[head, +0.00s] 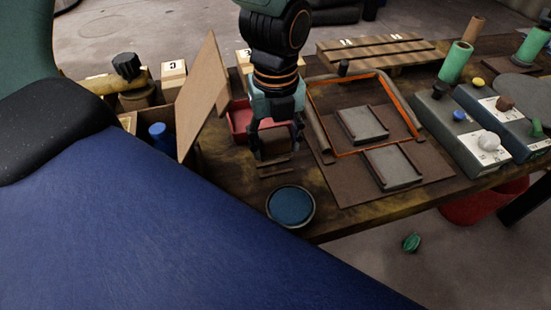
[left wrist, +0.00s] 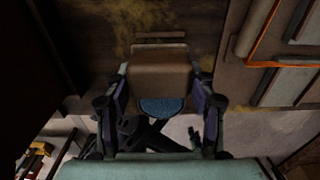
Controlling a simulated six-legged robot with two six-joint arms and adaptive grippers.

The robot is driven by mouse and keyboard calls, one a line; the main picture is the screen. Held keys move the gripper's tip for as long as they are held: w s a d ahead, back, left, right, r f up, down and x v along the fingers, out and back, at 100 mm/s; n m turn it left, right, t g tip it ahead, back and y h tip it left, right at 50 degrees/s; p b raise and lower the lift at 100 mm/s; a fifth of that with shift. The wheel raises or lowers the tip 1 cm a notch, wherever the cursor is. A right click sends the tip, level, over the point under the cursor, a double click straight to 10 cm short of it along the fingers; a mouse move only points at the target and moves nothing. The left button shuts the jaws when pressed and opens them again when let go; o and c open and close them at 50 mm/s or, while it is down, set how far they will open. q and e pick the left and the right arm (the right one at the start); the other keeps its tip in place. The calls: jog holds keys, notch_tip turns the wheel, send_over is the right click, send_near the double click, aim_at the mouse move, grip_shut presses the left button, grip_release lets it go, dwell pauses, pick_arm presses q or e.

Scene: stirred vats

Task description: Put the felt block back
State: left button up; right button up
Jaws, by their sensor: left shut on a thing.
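My left gripper (head: 276,138) points down over the table and is shut on the felt block. In the left wrist view the brown felt block (left wrist: 160,72) sits between the two fingers of the left gripper (left wrist: 160,95). In the head view the fingers and shade mostly hide the block. Thin brown strips (head: 277,168) lie on the table just below and in front of the gripper. A strip also shows beyond the block in the left wrist view (left wrist: 160,35). I cannot tell whether the block touches the table. My right gripper is not in view.
A round blue pad (head: 291,206) lies near the table's front edge. A red tray (head: 239,118) is left of the gripper. An orange-edged frame (head: 316,108) with grey plates (head: 395,166) is close on the right. A tan board (head: 203,92) leans at left.

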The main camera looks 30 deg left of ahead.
aim_at(275, 158)
pick_arm(q)
jog(key=shift+w+a+f, duration=0.15)
jog(key=shift+a+f, duration=0.05)
jog(key=shift+f, duration=0.55)
jog(key=shift+s+d+f+b, duration=0.15)
jog(key=shift+d+f+b, duration=0.05)
jog(key=shift+f+b, duration=0.25)
jog(key=shift+s+d+f+b, duration=0.15)
jog(key=shift+f+b, duration=0.15)
jog(key=shift+f, duration=0.6)
jog(key=shift+w+a+f, duration=0.15)
jog(key=shift+w+a, duration=0.15)
jog(key=shift+w, duration=0.05)
jog(key=shift+s+d, duration=0.2)
jog(key=shift+s, duration=0.1)
jog(key=shift+f, duration=0.15)
jog(key=o, duration=0.7)
jog(key=shift+w+a+f, duration=0.15)
jog(key=shift+w+f, duration=0.05)
jog(key=o, duration=0.3)
jog(key=shift+s+r, duration=0.1)
